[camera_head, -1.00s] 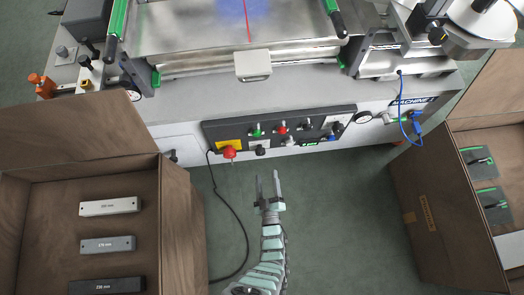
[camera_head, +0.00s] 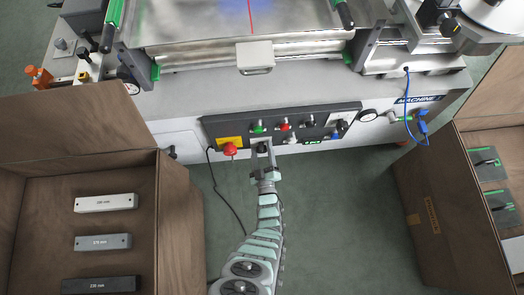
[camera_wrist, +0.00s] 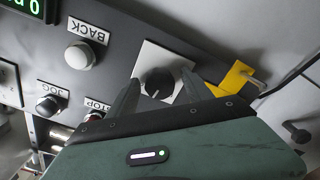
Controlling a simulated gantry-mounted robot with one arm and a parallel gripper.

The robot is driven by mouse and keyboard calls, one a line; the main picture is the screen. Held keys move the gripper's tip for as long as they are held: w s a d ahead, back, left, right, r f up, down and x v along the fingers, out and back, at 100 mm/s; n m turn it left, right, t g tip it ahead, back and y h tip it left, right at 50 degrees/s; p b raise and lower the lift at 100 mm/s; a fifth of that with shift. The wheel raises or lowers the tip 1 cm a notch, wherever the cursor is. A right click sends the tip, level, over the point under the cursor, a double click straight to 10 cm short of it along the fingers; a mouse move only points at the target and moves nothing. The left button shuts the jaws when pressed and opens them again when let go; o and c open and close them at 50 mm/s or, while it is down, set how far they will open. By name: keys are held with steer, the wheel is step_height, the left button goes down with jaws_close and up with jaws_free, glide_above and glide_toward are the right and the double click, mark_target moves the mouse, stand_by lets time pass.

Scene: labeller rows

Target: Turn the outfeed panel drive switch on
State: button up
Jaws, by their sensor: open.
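The dark control panel (camera_head: 296,121) is on the front of the machine. A black rotary switch (camera_wrist: 158,82) with a small white mark sits on a white square plate in the wrist view. Its label is not readable, so I cannot tell its marked position. My gripper (camera_head: 262,147) is at the panel's lower edge, open, with one finger on each side of this knob. In the wrist view the fingers look apart from the knob. The gripper body hides part of the plate and panel.
A red mushroom button (camera_head: 230,149) on a yellow plate is just left of my gripper. Green (camera_head: 259,127), red (camera_head: 285,125) and blue (camera_head: 337,134) controls are nearby. Open brown boxes stand left (camera_head: 175,215) and right (camera_head: 440,215). A black cable hangs at the left.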

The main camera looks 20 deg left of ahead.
steer(key=shift+c, duration=0.2)
jaws_close()
stand_by(0.4)
